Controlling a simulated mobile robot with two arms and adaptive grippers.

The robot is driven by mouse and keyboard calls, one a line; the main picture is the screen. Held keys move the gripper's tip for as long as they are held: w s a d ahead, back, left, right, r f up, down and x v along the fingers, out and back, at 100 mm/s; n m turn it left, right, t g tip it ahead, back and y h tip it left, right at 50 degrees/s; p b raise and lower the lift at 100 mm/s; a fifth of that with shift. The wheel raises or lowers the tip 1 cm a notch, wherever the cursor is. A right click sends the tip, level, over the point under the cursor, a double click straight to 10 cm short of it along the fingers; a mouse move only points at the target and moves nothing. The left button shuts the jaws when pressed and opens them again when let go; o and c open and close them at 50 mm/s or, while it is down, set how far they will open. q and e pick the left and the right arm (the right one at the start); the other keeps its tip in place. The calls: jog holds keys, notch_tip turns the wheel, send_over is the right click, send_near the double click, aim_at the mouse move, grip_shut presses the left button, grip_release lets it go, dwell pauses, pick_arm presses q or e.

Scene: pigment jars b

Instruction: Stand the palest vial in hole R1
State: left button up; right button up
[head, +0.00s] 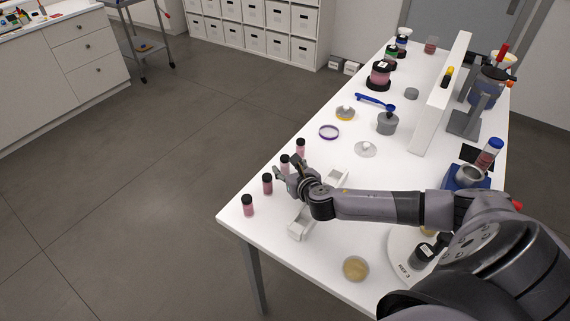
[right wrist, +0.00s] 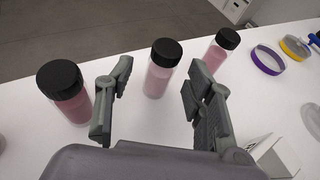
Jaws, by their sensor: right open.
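Several black-capped pink vials stand upright in a row near the table's left edge. In the head view they are the nearest (head: 248,206), the second (head: 267,184), the third (head: 285,164) and the farthest (head: 300,148). My right gripper (head: 280,173) is open and empty beside the row. In the right wrist view its fingers (right wrist: 157,100) frame the third vial (right wrist: 158,80), which stands just beyond the tips. That vial looks slightly paler than the left one (right wrist: 72,103); the shades are close. A white rack (head: 299,226) lies partly under my right arm; hole R1 cannot be made out.
A purple ring (head: 329,132), a yellow-ringed dish (head: 345,113) and a clear dish (head: 365,149) lie beyond the vials. A grey jar (head: 387,123) and blue scoop (head: 375,101) are farther back. A tan dish (head: 355,268) is near the front. The table drops off left of the vials.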

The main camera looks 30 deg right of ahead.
jog(key=shift+x, duration=1.45)
jog(key=shift+c, duration=0.5)
grip_shut()
